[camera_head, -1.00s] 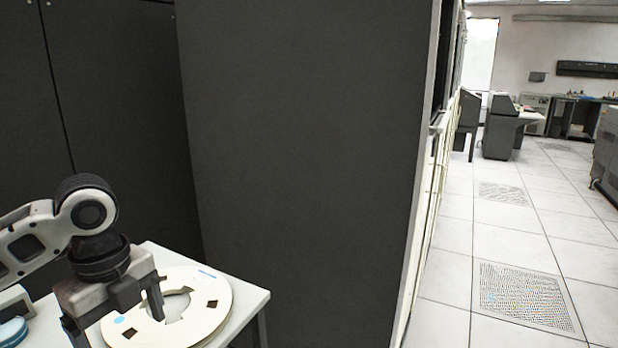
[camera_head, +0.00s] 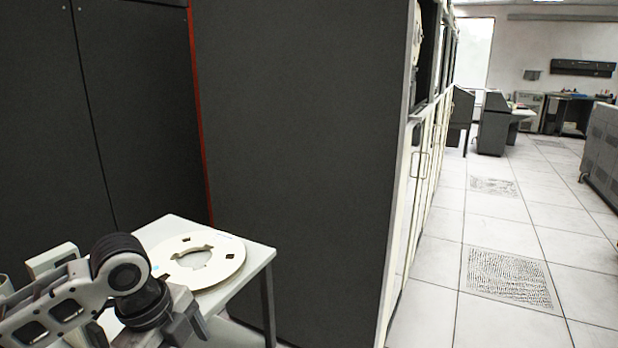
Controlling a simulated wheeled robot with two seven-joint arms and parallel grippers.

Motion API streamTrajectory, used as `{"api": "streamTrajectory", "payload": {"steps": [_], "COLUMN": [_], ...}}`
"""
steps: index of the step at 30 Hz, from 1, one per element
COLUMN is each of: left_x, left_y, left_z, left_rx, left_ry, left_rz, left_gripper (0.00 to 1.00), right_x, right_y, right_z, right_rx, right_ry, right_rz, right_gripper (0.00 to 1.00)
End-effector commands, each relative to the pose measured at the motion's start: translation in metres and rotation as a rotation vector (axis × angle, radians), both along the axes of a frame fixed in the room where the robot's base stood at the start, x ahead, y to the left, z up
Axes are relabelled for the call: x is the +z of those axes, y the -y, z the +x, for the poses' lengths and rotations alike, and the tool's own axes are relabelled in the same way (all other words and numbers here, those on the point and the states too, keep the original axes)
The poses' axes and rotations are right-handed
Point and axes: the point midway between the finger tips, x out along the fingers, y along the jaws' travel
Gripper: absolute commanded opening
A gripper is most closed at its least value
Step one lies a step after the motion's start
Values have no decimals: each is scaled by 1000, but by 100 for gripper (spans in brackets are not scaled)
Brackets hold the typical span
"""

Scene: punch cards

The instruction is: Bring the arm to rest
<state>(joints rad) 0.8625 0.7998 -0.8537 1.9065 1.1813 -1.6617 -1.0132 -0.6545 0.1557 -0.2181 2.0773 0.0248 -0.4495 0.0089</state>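My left gripper (camera_head: 188,335) is low at the left of the head view, at the near side of a small white table (camera_head: 258,256). Its fingers point down and to the right and are partly cut off by the bottom edge. I see no object between the fingers, but their gap does not show clearly. A cream tape reel (camera_head: 225,262) lies flat on the table behind the gripper, apart from it. My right gripper is not in view.
A tall dark cabinet (camera_head: 300,150) stands right behind the table, with more dark panels (camera_head: 130,110) to the left. A pale box (camera_head: 52,260) is on the table's left part. Open tiled floor (camera_head: 500,235) stretches away on the right, towards consoles (camera_head: 495,125).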

Motion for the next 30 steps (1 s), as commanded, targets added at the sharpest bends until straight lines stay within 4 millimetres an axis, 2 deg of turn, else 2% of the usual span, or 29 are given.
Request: {"api": "streamTrajectory", "payload": {"steps": [1,8,12,15,19,24,27,30], "left_x": [-13,-68,-104,-125,-149,-172,-178,-182], "left_y": [12,71,105,113,104,74,59,51], "left_z": [-2,-10,-26,-40,-66,-106,-125,-136], "left_rx": [27,262,528,744,1032,1322,1416,1462], "left_ry": [4,59,81,95,124,186,221,240], "left_rz": [-38,-283,-504,-644,-785,-877,-896,-902], "left_gripper": [87,87,87,87,87,87,87,87], "right_x": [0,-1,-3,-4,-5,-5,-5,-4], "right_y": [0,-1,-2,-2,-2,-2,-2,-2], "right_z": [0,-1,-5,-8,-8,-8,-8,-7], "right_rx": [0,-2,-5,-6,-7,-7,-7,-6], "right_ry": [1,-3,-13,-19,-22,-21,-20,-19], "right_rz": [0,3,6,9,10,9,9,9], "right_gripper": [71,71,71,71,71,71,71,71]}}
